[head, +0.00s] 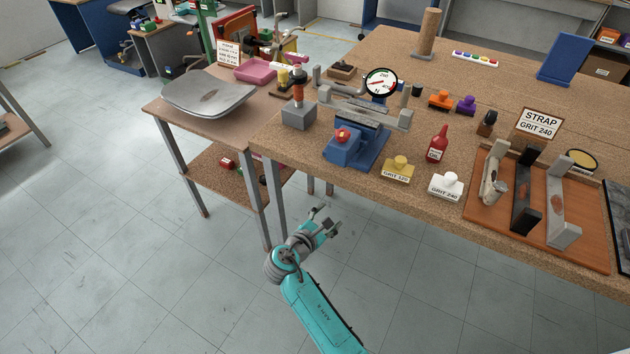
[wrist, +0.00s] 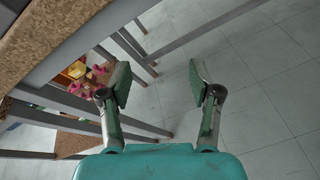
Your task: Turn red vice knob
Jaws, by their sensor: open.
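The red vice knob (head: 342,134) sits on the front of a blue vice (head: 353,148) near the left front edge of the workbench in the head view. The vice has grey jaws with a round dial gauge above them. My gripper (head: 326,221) is open and empty, in front of the bench and below its top, apart from the knob. In the wrist view my gripper (wrist: 162,85) shows both fingers spread, with floor between them. The vice and knob are not in the wrist view.
A smaller table (head: 172,124) with a lower shelf adjoins on the left. Table legs stand close to my gripper. Open floor lies in front.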

